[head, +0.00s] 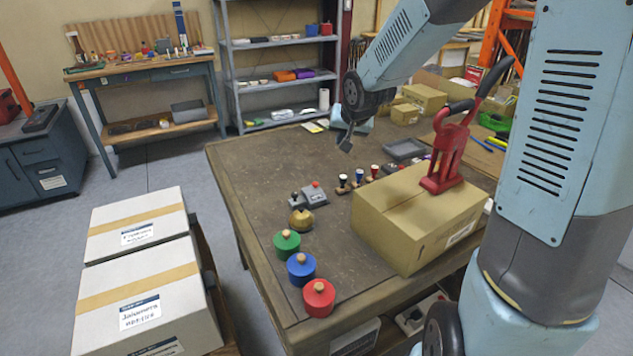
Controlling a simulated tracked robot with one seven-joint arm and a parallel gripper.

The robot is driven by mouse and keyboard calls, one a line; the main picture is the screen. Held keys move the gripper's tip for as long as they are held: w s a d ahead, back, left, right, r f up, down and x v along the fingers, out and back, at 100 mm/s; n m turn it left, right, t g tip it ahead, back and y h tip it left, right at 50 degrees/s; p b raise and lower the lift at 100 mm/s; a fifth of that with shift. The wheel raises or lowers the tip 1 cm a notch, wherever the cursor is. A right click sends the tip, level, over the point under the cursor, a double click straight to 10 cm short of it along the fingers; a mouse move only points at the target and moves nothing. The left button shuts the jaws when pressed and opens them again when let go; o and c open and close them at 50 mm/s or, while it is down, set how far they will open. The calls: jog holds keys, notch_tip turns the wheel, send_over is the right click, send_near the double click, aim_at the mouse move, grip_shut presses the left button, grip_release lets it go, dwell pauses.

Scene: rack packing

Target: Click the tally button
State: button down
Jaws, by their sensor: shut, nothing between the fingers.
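A small grey device (311,197) sits on the brown worktable, left of the table's middle. A red button (316,184) shows on its top, and a dark knob stands at its left end. This looks like the tally counter, but its markings are too small to read. My gripper (346,144) is shut and empty, pointing down above the table. In the picture it is above and to the right of the grey device, clearly apart from it. Nothing of the button's top is hidden.
A brass dome (301,219) and knobbed green (287,245), blue (301,271) and red (319,299) pieces line the left edge. Several stamps (343,184) stand right of the device. A cardboard box (405,235) bears a red press (445,160).

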aim_at(317, 185)
jog(key=w+a+f+m+y, duration=0.1)
jog(key=w+a+f+y, duration=0.1)
jog(key=w+a+f, duration=0.3)
jog(key=w+f, duration=0.2)
jog(key=w, duration=0.1)
jog(key=shift+a+f+m+t+y, duration=0.35)
jog(key=shift+f+m+t+y, duration=0.05)
jog(key=shift+f, duration=0.15)
jog(key=shift+w+f, duration=0.1)
jog(key=shift+f, duration=4.15)
jog(key=shift+f, duration=0.1)
jog(key=shift+f, duration=0.25)
jog(key=shift+f, duration=0.5)
jog(key=shift+r, duration=0.95)
